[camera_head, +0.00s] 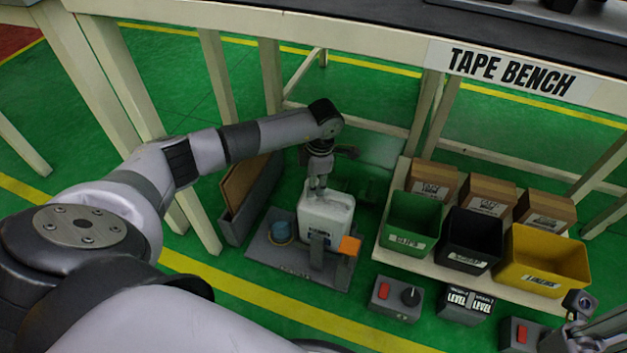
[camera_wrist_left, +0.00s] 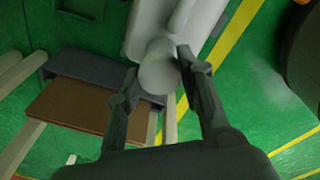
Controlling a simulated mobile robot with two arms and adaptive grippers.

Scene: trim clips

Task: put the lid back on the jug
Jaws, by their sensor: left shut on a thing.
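The white jug (camera_head: 326,222) stands upright on a grey tray (camera_head: 263,258) on the floor, under the bench. An orange piece (camera_head: 349,245) is at its right side. In the wrist view the jug (camera_wrist_left: 196,30) is a pale body at the top. My left gripper (camera_head: 318,182) reaches down at the jug's top. Its fingers (camera_wrist_left: 160,85) are shut on a pale round piece, apparently the lid (camera_wrist_left: 158,70), right at the jug. I cannot tell whether the lid is seated.
A blue round thing (camera_head: 281,232) sits on the tray, left of the jug. Green (camera_head: 410,222), black (camera_head: 469,240) and yellow (camera_head: 545,262) bins and cardboard boxes (camera_head: 485,194) stand to the right. Bench legs (camera_head: 270,75) and a grey bin with a brown panel (camera_head: 243,197) are close by.

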